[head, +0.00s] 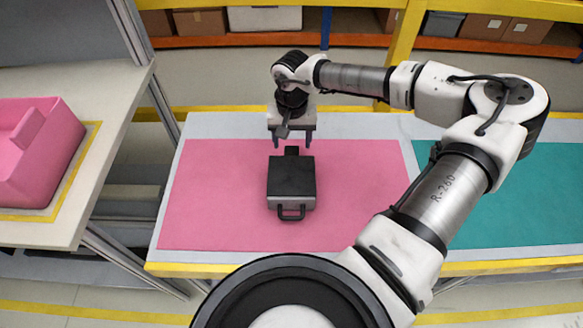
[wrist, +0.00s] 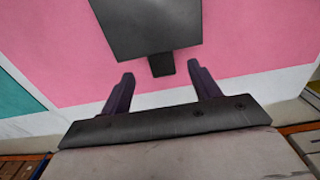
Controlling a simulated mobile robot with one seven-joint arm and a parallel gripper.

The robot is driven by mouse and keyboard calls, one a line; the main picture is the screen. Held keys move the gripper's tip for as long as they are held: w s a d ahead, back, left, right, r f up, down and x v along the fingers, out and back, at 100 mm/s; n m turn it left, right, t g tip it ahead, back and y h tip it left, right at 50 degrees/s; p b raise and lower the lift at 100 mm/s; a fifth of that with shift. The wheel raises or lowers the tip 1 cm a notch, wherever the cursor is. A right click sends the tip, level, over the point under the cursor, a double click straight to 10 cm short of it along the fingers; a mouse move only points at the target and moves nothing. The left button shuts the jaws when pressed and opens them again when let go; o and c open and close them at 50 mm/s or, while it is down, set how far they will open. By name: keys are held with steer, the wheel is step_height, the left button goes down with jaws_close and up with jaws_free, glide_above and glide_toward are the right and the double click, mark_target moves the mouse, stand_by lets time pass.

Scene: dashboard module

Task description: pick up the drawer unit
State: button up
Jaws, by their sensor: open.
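The drawer unit (head: 291,177) is a dark box with a black top, a grey front and a black loop handle on its near side. It sits on the pink mat (head: 220,215), with a small black tab at its far side. My gripper (head: 292,143) is open and empty at the far side of the unit, its fingers near the tab. In the wrist view the drawer unit (wrist: 150,25) is partly cut off at the top. Its tab lies beyond and between the fingertips of my gripper (wrist: 162,76). I see no contact.
A teal mat (head: 520,200) covers the right of the table. A pink bin (head: 38,150) stands on a separate table at the left. Shelves with boxes (head: 265,18) and a yellow frame are at the back. The pink mat around the unit is clear.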

mark_target(292, 153)
steer(key=shift+f+p, duration=0.7)
steer(key=shift+f, duration=3.3)
steer(key=shift+w, duration=0.1)
steer(key=c, duration=1.3)
steer(key=shift+r, duration=0.1)
